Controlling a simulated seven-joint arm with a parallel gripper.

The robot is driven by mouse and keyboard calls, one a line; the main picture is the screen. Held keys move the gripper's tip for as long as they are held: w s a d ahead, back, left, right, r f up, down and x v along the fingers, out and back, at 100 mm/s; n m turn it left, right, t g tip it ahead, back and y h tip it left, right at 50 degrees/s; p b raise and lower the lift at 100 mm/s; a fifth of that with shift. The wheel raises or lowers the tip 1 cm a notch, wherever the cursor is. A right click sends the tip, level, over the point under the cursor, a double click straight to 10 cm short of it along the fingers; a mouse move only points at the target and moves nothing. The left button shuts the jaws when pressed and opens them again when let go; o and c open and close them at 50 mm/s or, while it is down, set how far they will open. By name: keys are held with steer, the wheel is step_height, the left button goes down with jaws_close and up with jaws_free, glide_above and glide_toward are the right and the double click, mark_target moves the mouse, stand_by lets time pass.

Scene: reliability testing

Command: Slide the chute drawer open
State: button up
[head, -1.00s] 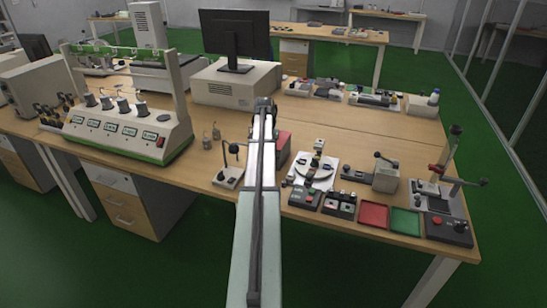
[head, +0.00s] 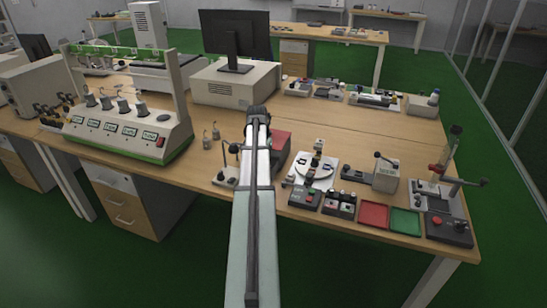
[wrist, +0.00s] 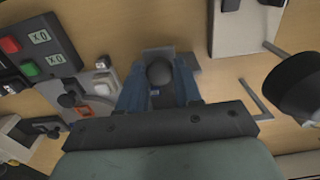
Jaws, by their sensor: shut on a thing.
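In the wrist view, the two blue fingers of my gripper (wrist: 158,98) are on either side of a dark round knob (wrist: 160,72) and shut on it. A flat grey piece (wrist: 190,61) shows just beyond the knob, low on the wooden bench. I take this as the chute drawer's handle, but the drawer body is mostly hidden, so how far it is open cannot be told. In the head view my own arm covers the gripper and the knob.
A button box with a red button (wrist: 10,45) lies left in the wrist view, beside a pale fixture (wrist: 97,83). A dark rounded part (wrist: 300,88) is close on the right. Red (head: 373,214) and green (head: 405,221) trays stand near the bench's front edge.

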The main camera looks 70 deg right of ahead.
steer(key=a, duration=0.4)
steer(key=shift+d, duration=0.1)
stand_by(0.4)
steer(key=o, duration=0.6)
steer(key=shift+c, duration=0.2)
step_height(320, 180, up, 5)
stand_by(0.4)
stand_by(0.3)
